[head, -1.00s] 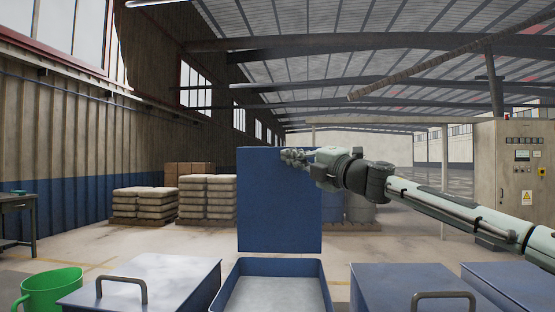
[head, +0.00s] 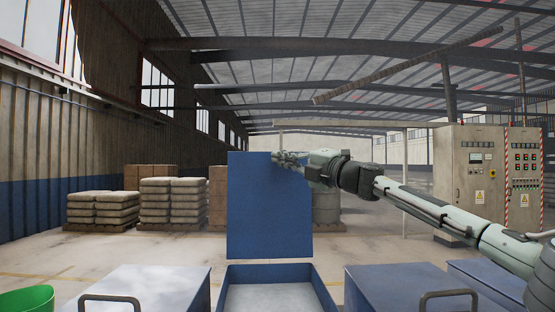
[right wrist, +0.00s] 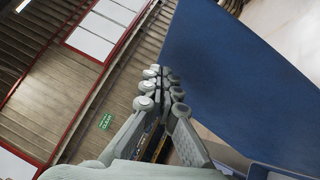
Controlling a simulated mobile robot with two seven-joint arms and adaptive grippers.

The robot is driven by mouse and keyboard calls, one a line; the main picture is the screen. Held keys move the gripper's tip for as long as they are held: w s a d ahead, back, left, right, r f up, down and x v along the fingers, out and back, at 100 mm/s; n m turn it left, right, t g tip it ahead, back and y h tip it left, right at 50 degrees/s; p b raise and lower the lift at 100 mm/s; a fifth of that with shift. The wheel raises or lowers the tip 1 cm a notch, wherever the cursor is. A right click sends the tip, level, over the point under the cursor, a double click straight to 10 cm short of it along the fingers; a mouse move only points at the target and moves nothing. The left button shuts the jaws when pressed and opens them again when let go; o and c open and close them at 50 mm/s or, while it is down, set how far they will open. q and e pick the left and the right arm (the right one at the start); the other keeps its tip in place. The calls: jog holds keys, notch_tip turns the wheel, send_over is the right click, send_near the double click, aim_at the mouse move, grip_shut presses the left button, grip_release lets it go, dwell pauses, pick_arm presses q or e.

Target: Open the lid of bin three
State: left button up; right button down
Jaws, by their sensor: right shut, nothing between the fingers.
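The open bin (head: 268,271) is blue with a pale interior and stands at the bottom middle of the head view. Its blue lid (head: 268,212) stands upright behind the opening. No bin number is readable. My right gripper (head: 276,157) is at the lid's upper right part, with its fingers shut and nothing between them. In the right wrist view the closed fingertips (right wrist: 163,73) lie beside the edge of the large blue lid panel (right wrist: 235,80); whether they touch it I cannot tell. My left gripper is out of view.
A closed bin with a handle (head: 150,285) stands left of the open one, and another closed bin (head: 395,285) stands right. A further bin (head: 485,277) is at the far right. A green bucket (head: 25,300) is bottom left. Stacked sacks and control cabinets stand behind.

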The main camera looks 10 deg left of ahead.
jog(key=shift+d, duration=0.1)
dwell(0.4)
jog(key=v, duration=1.2)
